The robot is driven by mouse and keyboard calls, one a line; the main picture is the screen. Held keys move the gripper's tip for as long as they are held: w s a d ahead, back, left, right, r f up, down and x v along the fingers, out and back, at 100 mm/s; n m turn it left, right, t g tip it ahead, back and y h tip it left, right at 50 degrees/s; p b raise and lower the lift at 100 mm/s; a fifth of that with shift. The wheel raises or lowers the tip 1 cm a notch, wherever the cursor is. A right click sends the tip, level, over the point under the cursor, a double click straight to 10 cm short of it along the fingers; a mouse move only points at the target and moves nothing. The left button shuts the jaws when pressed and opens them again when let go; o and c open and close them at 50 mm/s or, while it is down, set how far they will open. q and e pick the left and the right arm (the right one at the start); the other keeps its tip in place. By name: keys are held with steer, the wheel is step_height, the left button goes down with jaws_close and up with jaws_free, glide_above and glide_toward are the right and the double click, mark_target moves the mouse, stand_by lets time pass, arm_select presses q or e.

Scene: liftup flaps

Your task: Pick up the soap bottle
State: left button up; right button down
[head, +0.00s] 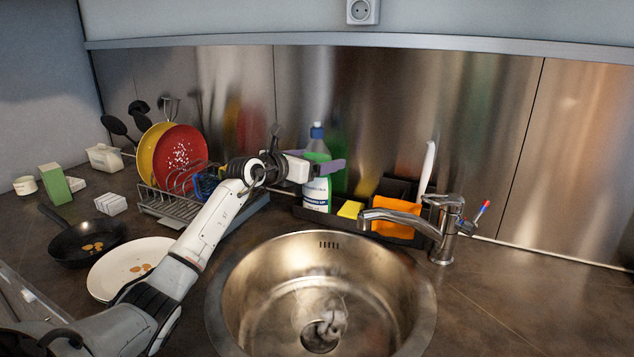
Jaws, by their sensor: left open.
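The soap bottle (317,191) stands upright in a dark caddy behind the sink. It has a green and clear body, a white label and a blue cap. My left gripper (322,163) is open at the bottle's upper body, with its fingers pointing right. One finger crosses in front of the bottle below the cap, and the other seems to lie behind it. I cannot tell whether either finger touches the bottle. My right gripper is out of view.
The caddy (340,221) also holds a yellow sponge (350,209) and an orange cloth (394,220). The faucet (440,225) stands right of it, behind the round sink (270,290). A dish rack (165,206) with plates stands left, near a pan (80,243) and a white plate (103,277).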

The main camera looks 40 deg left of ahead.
arm_select(q)
steer(key=c, duration=1.7)
steer(key=shift+r, duration=0.15)
steer(key=shift+c, duration=1.4)
